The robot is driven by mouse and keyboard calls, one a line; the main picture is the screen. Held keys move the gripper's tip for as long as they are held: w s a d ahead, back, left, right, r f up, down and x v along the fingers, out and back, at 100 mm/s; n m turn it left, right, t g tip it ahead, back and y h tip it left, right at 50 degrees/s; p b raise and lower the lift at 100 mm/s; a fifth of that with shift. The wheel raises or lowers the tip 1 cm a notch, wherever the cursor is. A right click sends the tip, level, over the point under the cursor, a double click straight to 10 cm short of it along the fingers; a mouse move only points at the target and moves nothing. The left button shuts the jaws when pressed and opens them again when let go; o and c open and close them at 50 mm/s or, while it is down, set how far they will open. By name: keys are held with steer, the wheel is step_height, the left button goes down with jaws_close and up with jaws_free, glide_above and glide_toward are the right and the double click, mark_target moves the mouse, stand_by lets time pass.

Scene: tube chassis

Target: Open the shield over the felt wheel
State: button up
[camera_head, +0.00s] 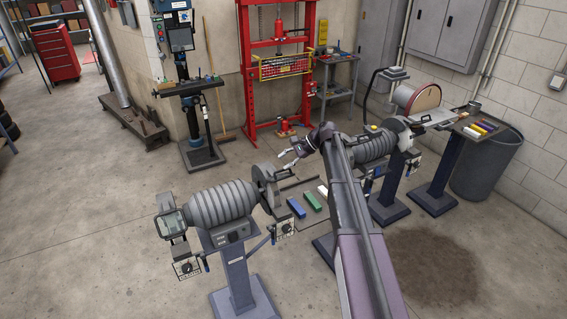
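A pedestal machine (225,203) with a ribbed grey motor stands at the left front. A clear framed shield (171,223) is on its left end, and it hides what is behind it. A round grey wheel or guard (262,180) is on its right end. I cannot tell which wheel is felt. A second ribbed machine (373,147) stands to the right, partly behind my arm. My gripper (287,159) is just above and to the right of the left machine's round end, apart from it in the picture. Its fingers look spread, with nothing visible between them.
Blue, green and white bars (313,202) lie on a low tray between the machines. A disc sander (416,98) and a grey bin (485,165) are at the right. A red press (280,60) and a drill press (185,95) stand behind.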

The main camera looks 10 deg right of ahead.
steer(key=shift+w+d+r, duration=0.25)
steer(key=shift+w+r, duration=0.05)
steer(key=shift+w, duration=0.05)
steer(key=w+d+r+p, duration=0.4)
steer(key=d+r+p, duration=0.2)
steer(key=p, duration=0.1)
steer(key=shift+w+r, duration=0.15)
steer(key=shift+r, duration=0.15)
stand_by(1.0)
stand_by(0.5)
steer(key=s+f+n+h+b, duration=0.3)
steer(key=s+f, duration=0.4)
steer(key=s, duration=0.5)
steer(key=s+a+f+n+h+b, duration=0.1)
steer(key=s+f+n+h+b, duration=0.2)
steer(key=s+f+b, duration=0.4)
steer(key=s+f+n+h+b, duration=0.4)
steer(key=s+f, duration=0.4)
steer(key=s, duration=0.9)
steer(key=shift+s+a+f+n+g+b, duration=0.25)
steer(key=shift+a+f+n+g+b, duration=0.15)
steer(key=shift+n+b, duration=0.45)
